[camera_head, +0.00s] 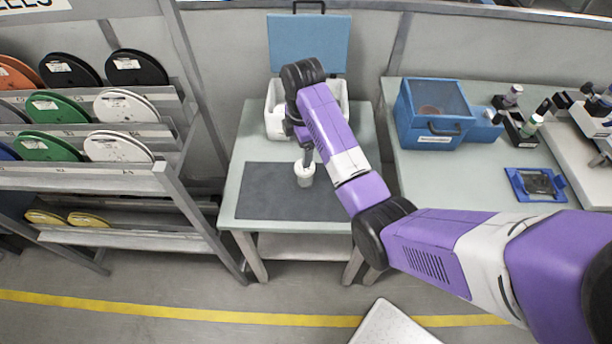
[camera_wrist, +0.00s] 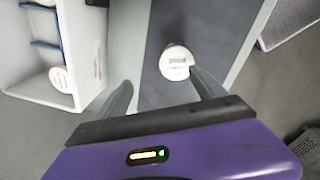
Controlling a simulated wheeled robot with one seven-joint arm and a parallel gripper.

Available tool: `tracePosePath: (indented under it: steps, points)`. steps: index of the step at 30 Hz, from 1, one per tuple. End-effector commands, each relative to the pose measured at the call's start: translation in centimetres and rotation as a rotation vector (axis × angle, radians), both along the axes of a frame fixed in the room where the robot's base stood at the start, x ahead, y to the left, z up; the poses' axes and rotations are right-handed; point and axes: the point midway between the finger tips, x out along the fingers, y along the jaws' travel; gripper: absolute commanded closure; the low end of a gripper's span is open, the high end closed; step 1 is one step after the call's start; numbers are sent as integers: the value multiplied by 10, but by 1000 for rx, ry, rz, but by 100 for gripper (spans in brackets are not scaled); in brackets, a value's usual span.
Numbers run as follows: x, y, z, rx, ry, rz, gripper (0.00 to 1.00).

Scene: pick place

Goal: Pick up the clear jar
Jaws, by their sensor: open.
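A small jar with a white lid (camera_head: 304,177) stands upright on the dark mat (camera_head: 262,192) on the middle table. Its lid (camera_wrist: 176,62) also shows in the wrist view, beyond the fingertips and nearer the right finger. The lid hides most of the body, so I cannot tell whether it is clear. My gripper (camera_head: 307,157) points down close to the jar, and in the head view it overlaps the jar's top. In the wrist view my gripper (camera_wrist: 161,80) has its two fingers spread apart with nothing held between them. I cannot tell whether a finger touches the jar.
A white bin (camera_head: 272,125) with a raised blue lid (camera_head: 309,42) stands behind the mat. In the wrist view, the bin (camera_wrist: 30,68) holds a white round piece (camera_wrist: 62,79). A blue box (camera_head: 432,134) is on the right table. A spool rack (camera_head: 85,180) stands left.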

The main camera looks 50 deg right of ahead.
Motion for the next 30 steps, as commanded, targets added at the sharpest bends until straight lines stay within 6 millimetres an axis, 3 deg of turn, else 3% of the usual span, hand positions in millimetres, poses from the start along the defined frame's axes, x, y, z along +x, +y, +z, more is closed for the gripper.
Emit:
tracePosePath:
  steps: [3, 5, 17, 24, 30]
  points:
    - [-21, 10, -2, 34, 90, 107, 20]
    - [-25, 11, -2, 39, 104, 138, 20]
    - [-25, 9, -38, 38, 102, 154, 20]
    - [-25, 7, -72, 38, 103, 153, 20]
    - [-25, 6, -80, 37, 100, 153, 20]
